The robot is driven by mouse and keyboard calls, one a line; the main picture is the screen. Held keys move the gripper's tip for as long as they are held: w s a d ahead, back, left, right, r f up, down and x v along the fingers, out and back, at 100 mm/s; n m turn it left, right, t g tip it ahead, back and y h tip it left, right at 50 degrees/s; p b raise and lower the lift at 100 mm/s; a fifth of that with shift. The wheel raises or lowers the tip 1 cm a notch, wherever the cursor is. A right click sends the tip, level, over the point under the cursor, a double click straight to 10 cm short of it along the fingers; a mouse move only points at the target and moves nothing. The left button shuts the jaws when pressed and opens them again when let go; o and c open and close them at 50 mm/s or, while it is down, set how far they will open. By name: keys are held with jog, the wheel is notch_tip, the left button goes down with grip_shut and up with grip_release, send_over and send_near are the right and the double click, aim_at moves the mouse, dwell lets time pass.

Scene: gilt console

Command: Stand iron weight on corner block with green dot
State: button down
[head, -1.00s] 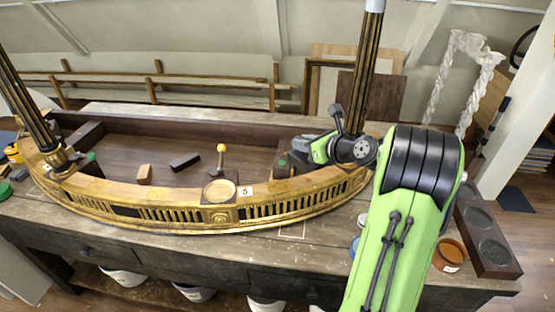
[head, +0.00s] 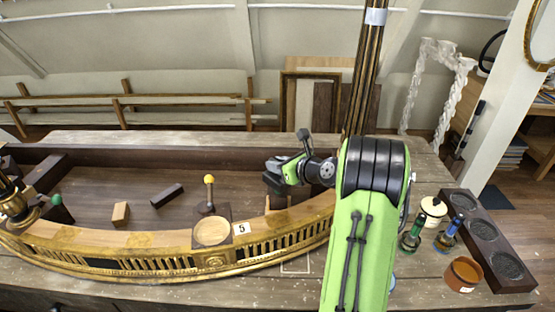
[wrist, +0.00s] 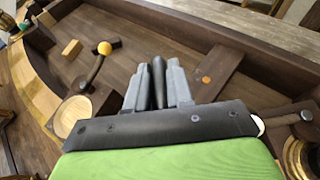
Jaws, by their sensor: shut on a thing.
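My gripper (head: 279,178) is over the right part of the console's recessed inside. In the wrist view its grey fingers (wrist: 158,88) are closed around a dark, narrow thing (wrist: 158,72), apparently the iron weight, mostly hidden by the fingers. A dark piece with a green top (head: 57,201) stands at the left of the console near the left column; I cannot tell whether that is the corner block's dot. A dark brown block with an orange dot (wrist: 206,80) lies beyond the fingers in the wrist view.
A yellow-knobbed lever (head: 209,182) stands up behind a round pale disc (head: 212,231). A light wood block (head: 121,213) and a dark bar (head: 167,195) lie on the recessed floor. The right column (head: 366,75) rises close to my arm. Jars and a pot (head: 464,273) stand at right.

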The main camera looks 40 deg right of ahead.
notch_tip(320, 180, down, 3)
jog(key=shift+s+r, duration=0.15)
jog(key=shift+r, duration=0.05)
jog(key=c, duration=1)
grip_release()
jog(key=v, duration=1.2)
jog(key=s+a+r+n+g+y, duration=0.1)
jog(key=s+a+n+g, duration=0.15)
jog(key=a+n, duration=0.7)
jog(key=s+a+r+n+g, duration=0.1)
jog(key=a+n+g, duration=0.2)
jog(key=a+n, duration=0.7)
jog(key=s+a+n+g+h, duration=0.1)
jog(key=s+a+n, duration=0.1)
jog(key=s+n, duration=0.5)
jog(key=s+a+n+g+h, duration=0.1)
jog(key=s+a+n, duration=0.2)
jog(key=s+n, duration=0.5)
jog(key=shift+s+a+r+h, duration=0.3)
jog(key=shift+s+h, duration=0.1)
jog(key=shift+s, duration=0.15)
